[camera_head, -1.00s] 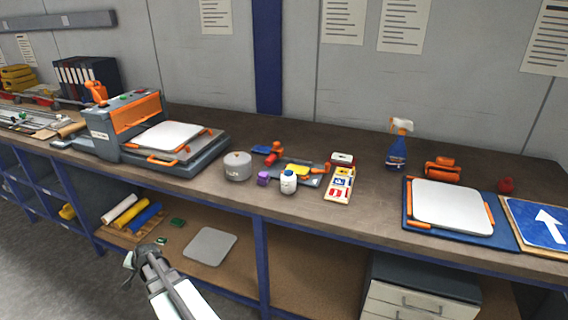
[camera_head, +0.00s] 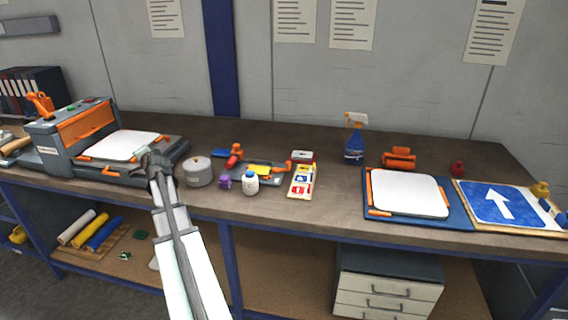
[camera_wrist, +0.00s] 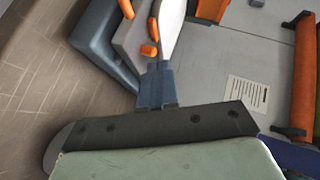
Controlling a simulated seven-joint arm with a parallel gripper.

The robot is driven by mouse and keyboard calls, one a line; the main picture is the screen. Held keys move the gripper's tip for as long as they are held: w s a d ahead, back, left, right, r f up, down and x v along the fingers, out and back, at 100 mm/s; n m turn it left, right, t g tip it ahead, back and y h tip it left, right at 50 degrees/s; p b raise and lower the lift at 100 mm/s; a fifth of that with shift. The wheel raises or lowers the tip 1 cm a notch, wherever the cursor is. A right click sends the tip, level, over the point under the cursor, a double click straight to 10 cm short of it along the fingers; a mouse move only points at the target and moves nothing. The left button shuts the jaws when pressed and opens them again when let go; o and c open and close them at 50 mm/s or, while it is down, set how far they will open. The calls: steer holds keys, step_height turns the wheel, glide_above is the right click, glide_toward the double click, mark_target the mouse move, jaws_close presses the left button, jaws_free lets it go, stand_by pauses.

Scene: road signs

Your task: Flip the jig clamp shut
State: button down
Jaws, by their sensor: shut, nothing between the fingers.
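Several orange clamp-like parts are in view, and I cannot tell for sure which is the jig clamp. A blue board (camera_head: 377,217) at the right holds a white plate (camera_head: 408,193) with orange bars at its sides. A grey press (camera_head: 62,135) at the left has a white plate (camera_head: 122,146) with orange bars (camera_head: 95,159) on its tray. My gripper (camera_head: 151,157) is shut and empty at the front right of the press tray; contact is unclear. In the wrist view its closed fingertips (camera_wrist: 156,72) point toward a small orange part (camera_wrist: 148,50) by a white plate (camera_wrist: 172,22).
A grey round tin (camera_head: 198,173), a purple block (camera_head: 225,182) and a white bottle (camera_head: 250,184) stand right of my gripper. Behind them is a small grey fixture with orange-red parts. A spray bottle (camera_head: 355,140) stands farther back. Bare bench lies between the sign cards and blue board.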

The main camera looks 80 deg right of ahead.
steer(key=s+d+g, duration=0.1)
steer(key=s+d, duration=0.1)
steer(key=s, duration=0.2)
steer(key=s+d+r, duration=0.1)
steer(key=s+d, duration=0.1)
steer(key=s, duration=0.2)
steer(key=s+d+m+g, duration=0.1)
steer(key=s+d, duration=0.2)
steer(key=s, duration=0.1)
steer(key=shift+r+g, duration=0.3)
steer(key=shift+r, duration=0.05)
steer(key=s+d+m+g, duration=0.1)
steer(key=s+g, duration=0.2)
steer(key=s, duration=1)
steer(key=s+d+m+g+y, duration=0.1)
steer(key=s+m+g, duration=0.1)
steer(key=s, duration=1)
steer(key=s+d+m+g+y, duration=0.1)
steer(key=s+g, duration=0.3)
steer(key=s, duration=0.9)
steer(key=shift+s+d+r+m, duration=0.3)
steer(key=shift+s+d+m, duration=0.05)
steer(key=shift+m, duration=0.25)
